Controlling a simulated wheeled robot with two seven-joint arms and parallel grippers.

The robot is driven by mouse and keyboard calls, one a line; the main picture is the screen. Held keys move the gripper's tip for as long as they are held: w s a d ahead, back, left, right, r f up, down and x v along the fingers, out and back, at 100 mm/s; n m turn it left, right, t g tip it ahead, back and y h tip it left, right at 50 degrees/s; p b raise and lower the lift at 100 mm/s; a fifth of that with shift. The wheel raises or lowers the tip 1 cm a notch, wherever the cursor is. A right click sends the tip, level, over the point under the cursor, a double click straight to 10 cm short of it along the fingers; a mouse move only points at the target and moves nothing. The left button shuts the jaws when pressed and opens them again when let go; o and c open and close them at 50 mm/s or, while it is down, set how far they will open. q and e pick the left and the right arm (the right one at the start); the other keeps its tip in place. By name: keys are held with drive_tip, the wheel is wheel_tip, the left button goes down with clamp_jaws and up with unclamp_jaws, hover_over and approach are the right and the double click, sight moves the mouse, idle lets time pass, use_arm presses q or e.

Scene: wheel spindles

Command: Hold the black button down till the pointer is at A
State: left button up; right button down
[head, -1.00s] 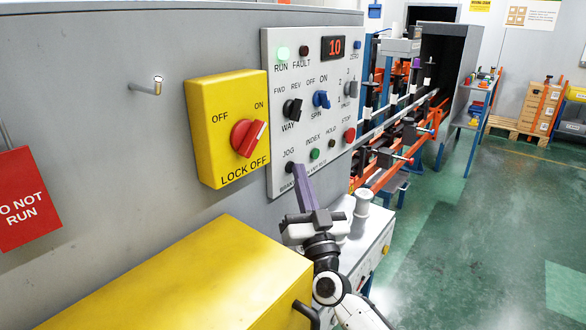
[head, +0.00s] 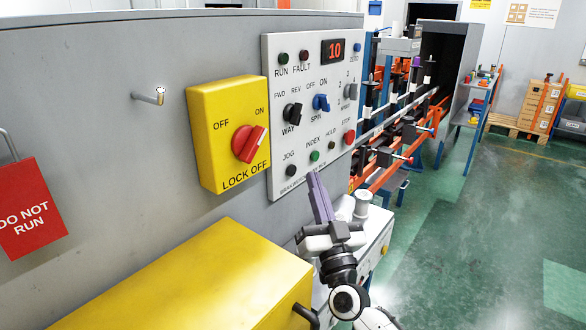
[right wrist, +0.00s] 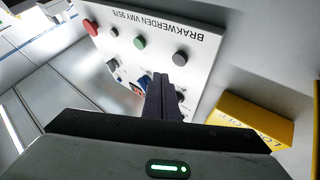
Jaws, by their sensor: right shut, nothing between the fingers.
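The black button (head: 290,170) under the JOG label sits at the lower left of the light grey control panel (head: 275,120). It also shows in the right wrist view as a dark round knob (right wrist: 180,59). My right gripper (head: 315,177) is shut and empty, its purple-grey fingers pointing up at the panel's lower edge. In the head view its tips are right of the black button and apart from it, with the whole button uncovered. I see no pointer and no mark A. My left gripper is not in view.
A green button (head: 314,156), a red stop button (head: 349,137) and switches share the panel; its display (head: 334,49) reads 10. A yellow lock-off box (head: 215,150) with a red knob stands left. A yellow cabinet (head: 190,280) lies below.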

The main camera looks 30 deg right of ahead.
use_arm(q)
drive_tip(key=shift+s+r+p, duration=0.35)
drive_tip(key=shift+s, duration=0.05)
use_arm(e)
drive_tip(key=s, duration=0.1)
drive_tip(key=s+d, duration=0.1)
drive_tip(key=shift+s, duration=0.35)
